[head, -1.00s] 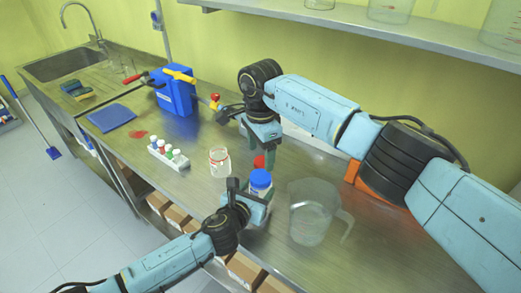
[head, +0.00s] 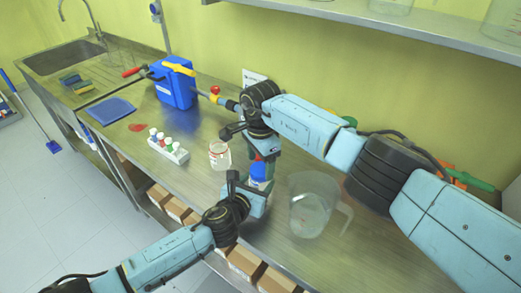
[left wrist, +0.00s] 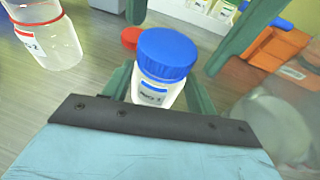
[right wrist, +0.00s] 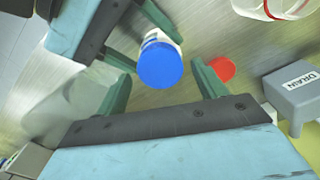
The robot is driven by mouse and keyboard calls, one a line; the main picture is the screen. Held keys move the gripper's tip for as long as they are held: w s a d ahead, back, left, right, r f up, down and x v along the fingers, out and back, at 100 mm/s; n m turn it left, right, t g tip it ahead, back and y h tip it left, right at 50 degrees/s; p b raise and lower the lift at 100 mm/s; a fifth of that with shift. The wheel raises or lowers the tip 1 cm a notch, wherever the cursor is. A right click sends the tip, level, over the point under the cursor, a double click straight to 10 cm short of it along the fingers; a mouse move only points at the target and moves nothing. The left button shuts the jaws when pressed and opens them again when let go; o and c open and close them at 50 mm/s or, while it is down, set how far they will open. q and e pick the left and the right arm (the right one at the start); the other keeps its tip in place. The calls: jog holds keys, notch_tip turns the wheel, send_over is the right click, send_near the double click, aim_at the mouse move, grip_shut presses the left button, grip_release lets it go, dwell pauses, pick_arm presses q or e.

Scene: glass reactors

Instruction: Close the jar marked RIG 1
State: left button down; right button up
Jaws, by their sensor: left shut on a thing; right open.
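A white jar with a blue lid (head: 259,169) stands upright at the front of the bench. My left gripper (head: 255,186) is shut around its body, as the left wrist view shows at the jar (left wrist: 158,92). The label is too small to read surely. My right gripper (right wrist: 160,85) is open, pointing down, its fingers either side of the blue lid (right wrist: 160,65) with gaps. A clear, lidless jar with a red rim (head: 219,154) stands left of it; its label (left wrist: 30,42) is unclear. A loose red lid (right wrist: 223,68) lies on the bench close by.
A clear pitcher (head: 312,205) stands to the right, near both arms. A rack of small capped bottles (head: 168,147), a blue container (head: 178,88) and a blue mat (head: 110,110) are left. A grey block marked DRAIN (right wrist: 293,90) is near the right gripper.

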jog(key=shift+f, duration=0.85)
jog(key=shift+c, duration=0.2)
